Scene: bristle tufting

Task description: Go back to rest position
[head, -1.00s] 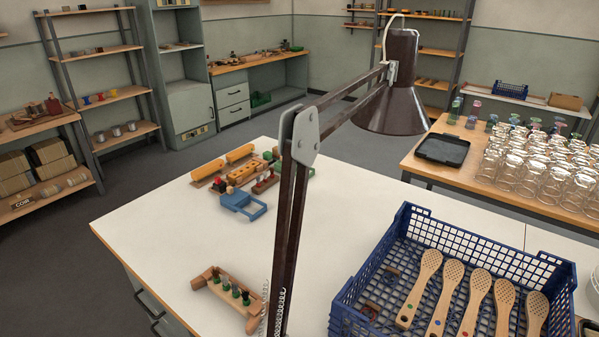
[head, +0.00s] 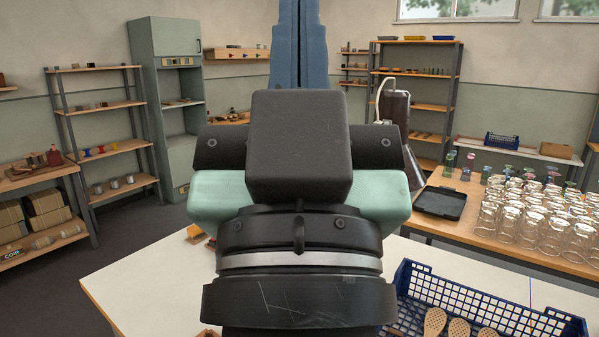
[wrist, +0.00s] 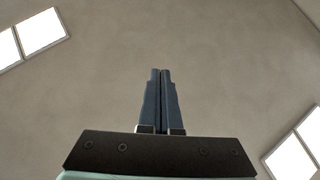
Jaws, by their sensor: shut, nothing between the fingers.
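My gripper (head: 299,40) is raised upright in front of the head camera, its blue fingers pointing up past the top of the picture. In the wrist view the two fingers of my gripper (wrist: 161,100) stand side by side, shut and empty, against a bare ceiling. The gripper touches nothing that I can see.
A blue crate (head: 480,300) with perforated wooden paddles (head: 435,322) stands at the lower right. Behind it, a wooden table holds many upturned glasses (head: 530,215) and a black tray (head: 440,203). The lamp (head: 410,165) is partly hidden. Shelves (head: 105,120) line the wall.

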